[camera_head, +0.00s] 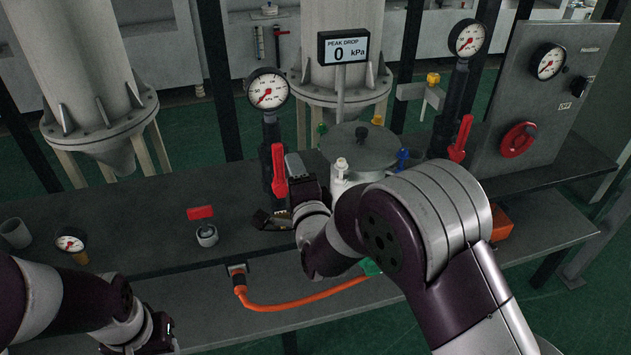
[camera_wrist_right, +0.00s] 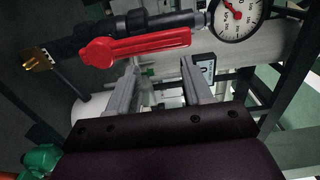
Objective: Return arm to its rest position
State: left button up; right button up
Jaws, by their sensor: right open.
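My right arm reaches in from the lower right of the head view. My right gripper (camera_head: 296,165) is just right of the left red valve lever (camera_head: 279,172), which hangs below a round gauge (camera_head: 268,89). In the right wrist view my right gripper (camera_wrist_right: 158,78) has its two grey fingers spread, with nothing between them. The same red lever (camera_wrist_right: 135,45) lies across the picture above the fingertips, outside the jaws; I cannot tell whether it touches them. My left arm's wrist shows at the lower left of the head view, where the left gripper (camera_head: 155,338) is dark and its fingers are unclear.
A lidded grey vessel (camera_head: 360,148) stands behind my right wrist. A second red lever (camera_head: 461,138) and a panel with a red handwheel (camera_head: 518,139) are to the right. A small red-handled valve (camera_head: 205,228), a loose gauge (camera_head: 70,243) and an orange hose (camera_head: 300,303) are left and in front.

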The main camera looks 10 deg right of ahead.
jog(key=s, duration=0.2)
jog(key=shift+s+d, duration=0.15)
jog(key=shift+s, duration=0.2)
